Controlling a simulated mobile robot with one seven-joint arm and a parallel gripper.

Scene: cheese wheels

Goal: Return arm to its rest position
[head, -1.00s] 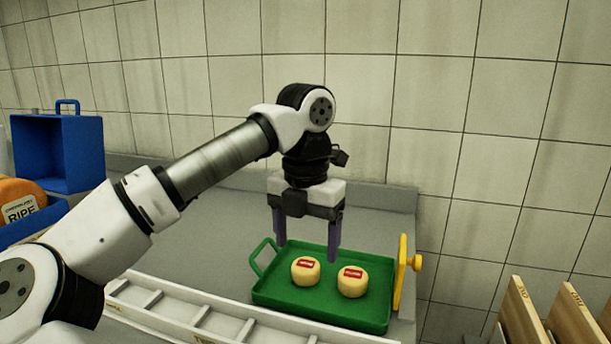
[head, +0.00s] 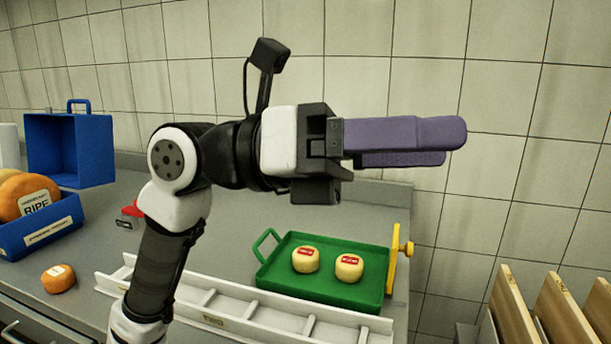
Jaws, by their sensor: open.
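My gripper (head: 425,144) is raised high above the counter and points to the right. Its two purple fingers are open, one partly behind the other, with nothing between them. My arm is folded up at the left of it. Below the gripper, a green tray (head: 277,285) with handles lies on the grey counter. Two small yellow cheese wheels with red labels, a left one (head: 305,264) and a right one (head: 349,272), sit in the tray, apart from the gripper.
A white divided rack (head: 245,310) lies in front of the tray. At left are a blue open box (head: 100,150), a blue bin (head: 45,237) with orange cheeses, and a small orange cheese (head: 58,284). Wooden boards (head: 560,310) stand at lower right. A tiled wall is behind.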

